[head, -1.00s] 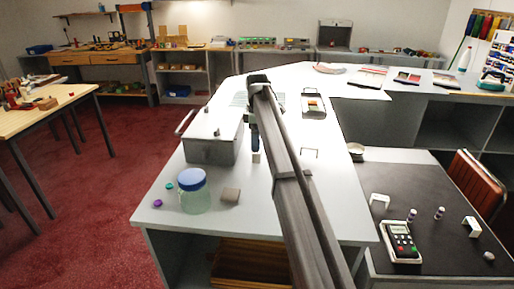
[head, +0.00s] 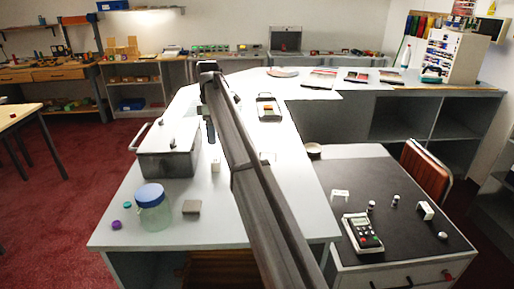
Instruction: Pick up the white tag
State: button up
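A small white block (head: 215,166), which looks like the white tag, stands on the pale counter (head: 190,229), right of the grey lidded box. My gripper (head: 211,139) points down above it, and a narrow gap shows between the dark fingertips and the block. My arm crosses the middle of the view and covers part of the counter to the right. The fingers are small and seen edge-on, so their opening does not show. I see nothing held below them.
A grey metal box (head: 168,158) stands close left of my gripper. A blue-lidded jar (head: 153,210) and a grey-brown block (head: 191,207) are nearer the front. A small tray (head: 268,109) lies farther back. A keypad device (head: 362,234) is on the dark desk.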

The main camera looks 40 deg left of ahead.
jog(key=w+d+f+m, duration=0.2)
jog(key=w+d, duration=0.6)
jog(key=w, duration=0.4)
jog(key=m, duration=0.6)
send_over(340, 193)
jog(key=w, duration=0.1)
notch_tip(340, 193, down, 12)
notch_tip(340, 193, down, 10)
jog(key=m, duration=1.2)
jog(key=shift+a+m, duration=0.1)
jog(key=shift+m, duration=0.2)
jog(key=shift+s+f, duration=0.2)
jog(key=shift+f, duration=1.1)
jog(key=shift+s+f, duration=0.15)
jog(key=shift+f, duration=1.1)
jog(key=shift+c, duration=0.4)
